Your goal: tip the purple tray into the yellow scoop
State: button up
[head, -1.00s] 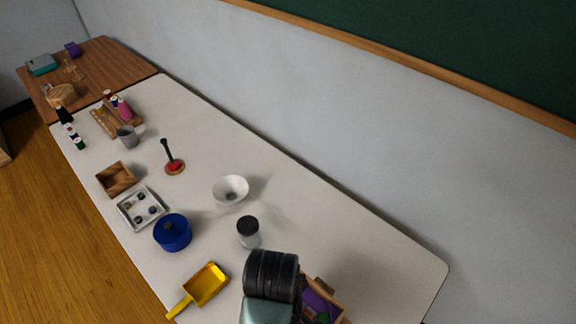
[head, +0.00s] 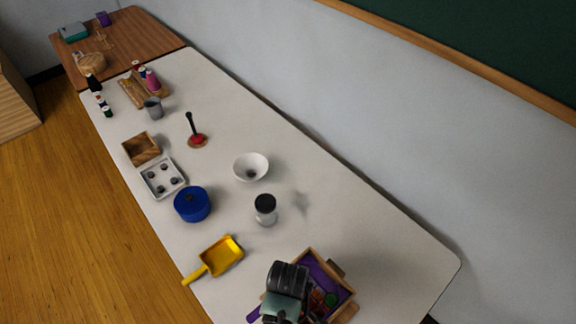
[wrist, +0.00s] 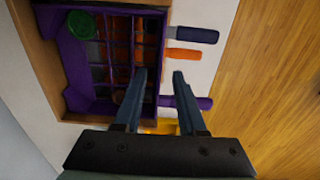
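The purple tray (head: 317,268) sits inside a wooden box (head: 349,292) at the near right end of the white table. In the wrist view the tray (wrist: 74,60) shows a grid of compartments with dark and orange-red contents and a green round thing (wrist: 82,24). My gripper (wrist: 160,76) is open and empty, its fingers over the tray's edge; contact cannot be told. In the head view my wrist hides part of the tray and the fingertips. The yellow scoop (head: 222,256) lies on the table to the left, its handle pointing toward the front edge.
Purple (wrist: 202,103), orange (wrist: 183,55) and dark (wrist: 196,35) handles lie beside the box. Bare table lies between jar and box.

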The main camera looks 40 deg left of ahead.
jog(key=shift+f, duration=0.1)
grip_shut()
jog(key=shift+r+p, duration=0.3)
jog(key=shift+p, duration=0.2)
dwell(2.8)
jog(key=shift+s, duration=0.1)
jog(key=s+a+p, duration=0.1)
jog(key=s+p, duration=0.5)
jog(key=s, duration=1)
jog(key=shift+s+a+p, duration=0.15)
jog(key=shift+s+p, duration=0.15)
jog(key=shift+s, duration=0.1)
dwell(1.3)
jog(key=shift+f, duration=0.1)
